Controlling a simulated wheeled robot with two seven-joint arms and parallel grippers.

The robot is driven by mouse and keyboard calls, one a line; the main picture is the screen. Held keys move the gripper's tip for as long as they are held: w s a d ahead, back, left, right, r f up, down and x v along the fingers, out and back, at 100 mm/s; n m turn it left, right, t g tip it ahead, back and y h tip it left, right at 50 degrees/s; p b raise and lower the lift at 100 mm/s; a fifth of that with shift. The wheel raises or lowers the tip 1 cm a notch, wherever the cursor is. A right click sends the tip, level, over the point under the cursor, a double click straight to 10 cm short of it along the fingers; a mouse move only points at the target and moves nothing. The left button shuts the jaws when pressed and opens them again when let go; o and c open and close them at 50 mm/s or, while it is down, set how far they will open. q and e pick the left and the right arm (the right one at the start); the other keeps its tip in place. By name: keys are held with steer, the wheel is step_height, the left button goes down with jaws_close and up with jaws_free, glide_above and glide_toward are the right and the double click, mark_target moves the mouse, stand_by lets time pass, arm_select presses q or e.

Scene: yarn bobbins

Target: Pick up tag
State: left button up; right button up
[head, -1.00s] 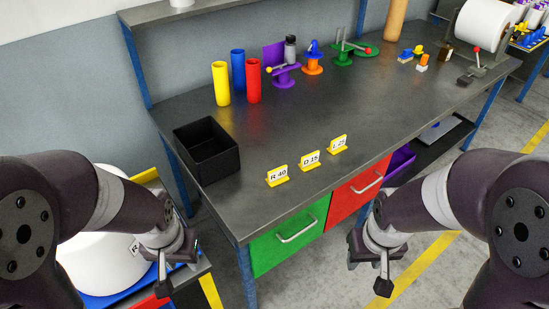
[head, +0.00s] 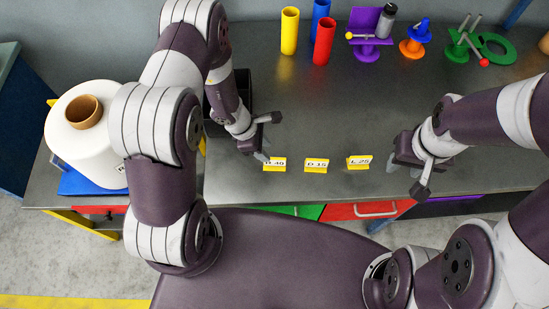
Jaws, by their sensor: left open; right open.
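Three yellow-framed tags with white faces stand in a row near the front of the dark workbench (head: 300,110): the R 40 tag (head: 275,165), the D 15 tag (head: 316,165) and the L 25 tag (head: 359,162). My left gripper (head: 264,157) is open, its fingertips just above and beside the R 40 tag, partly covering its left end. Whether they touch it cannot be told. My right gripper (head: 402,170) is open and empty, to the right of the L 25 tag and apart from it.
A black bin (head: 243,88) stands behind my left arm, partly hidden. Yellow (head: 290,31), blue (head: 320,12) and red (head: 324,41) tubes and colored stands line the back. A large white yarn bobbin (head: 88,135) is at left. The bench middle is clear.

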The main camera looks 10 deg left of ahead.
mark_target(274, 158)
arm_select(q)
steer(key=x, duration=0.3)
steer(key=p+x, duration=0.1)
steer(key=x, duration=0.2)
steer(key=shift+d+f+p, duration=0.2)
steer(key=shift+d+p, duration=0.1)
steer(key=shift+d, duration=0.1)
steer(key=shift+f, duration=0.35)
steer(key=shift+d, duration=0.1)
jaws_close()
